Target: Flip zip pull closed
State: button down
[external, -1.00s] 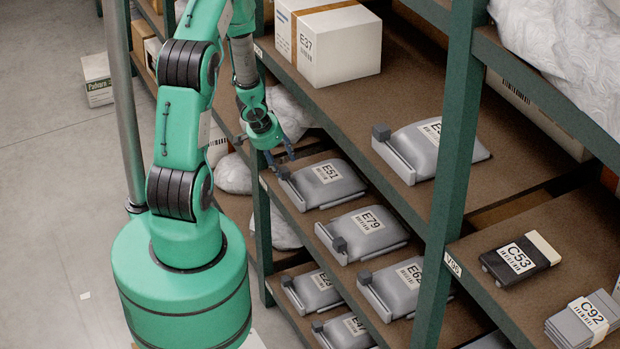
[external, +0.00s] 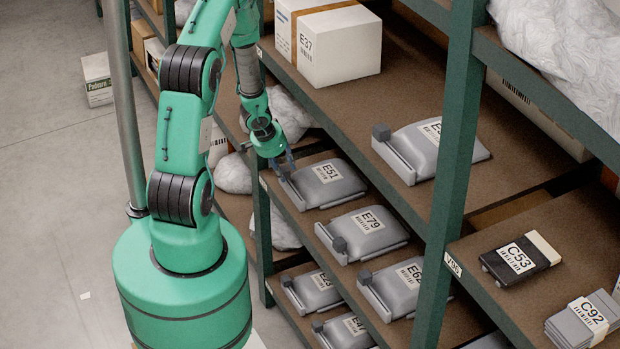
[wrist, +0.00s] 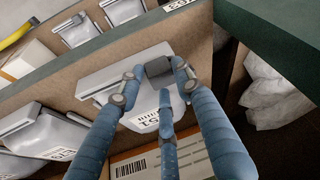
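The grey pouch labelled E51 (external: 328,180) lies on a middle shelf, with a light grey zip rail along its front edge. The rail also shows in the wrist view (wrist: 108,84). The dark grey block-shaped zip pull (wrist: 159,67) sits at the rail's right end there; in the external view my fingers largely hide it. My gripper (wrist: 157,70) has its two blue outer fingers on either side of the pull, with a small gap visible at the left. Its third finger is below, over the pouch. Contact at the right fingertip is unclear. The gripper also shows at the pouch's far front corner (external: 281,163).
A green rack post (external: 262,215) stands close beside my gripper. The upper shelf, with carton E37 (external: 338,45) and another grey pouch (external: 432,145), overhangs the area. Pouch E79 (external: 365,232) lies nearer on the same shelf. White wrapped bundles (wrist: 275,90) fill the neighbouring bay.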

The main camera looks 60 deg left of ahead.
jog(key=shift+d+b, duration=2.15)
jog(key=shift+d, duration=3.6)
jog(key=c, duration=1.3)
grip_release()
jog(key=shift+o, duration=0.2)
jog(key=shift+s+r, duration=0.1)
jog(key=shift+r, duration=0.05)
jog(key=v, duration=1.1)
jog(key=shift+s+r, duration=0.2)
jog(key=shift+r, duration=0.15)
